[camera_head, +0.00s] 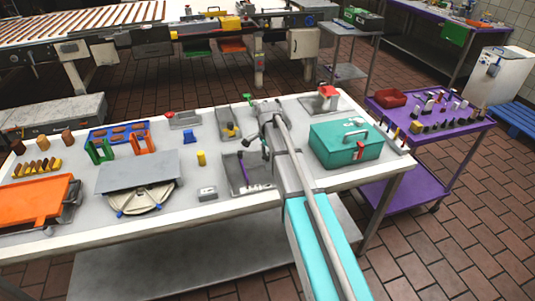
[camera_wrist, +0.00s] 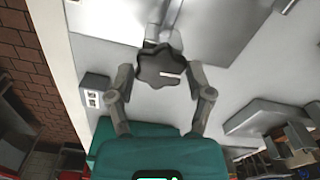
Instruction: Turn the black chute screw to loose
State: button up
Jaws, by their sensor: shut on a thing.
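The black chute screw (camera_wrist: 160,64) is a dark, lobed knob with a short pale mark on its lower right, seen near the middle of the wrist view. My gripper (camera_wrist: 161,78) has one finger on each side of the knob and is shut on it. A pale grey metal surface (camera_wrist: 225,25), apparently part of the chute, lies behind the knob. In the head view my arm reaches over the white table and hides the knob. I cannot tell how far the screw is turned.
On the white table (camera_head: 225,209), a teal toolbox (camera_head: 346,151) stands right of my arm. A grey tray (camera_head: 235,181) with tools lies close on the left. A grey plate (camera_head: 137,174) is farther left. A purple cart (camera_head: 466,136) stands beyond the right edge.

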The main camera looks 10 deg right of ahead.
jog(key=n, duration=1.1)
jog(key=shift+n, duration=0.3)
jog(key=n, duration=0.3)
jog(key=shift+d+n, duration=0.1)
jog(key=shift+n, duration=0.2)
jog(key=n, duration=1.5)
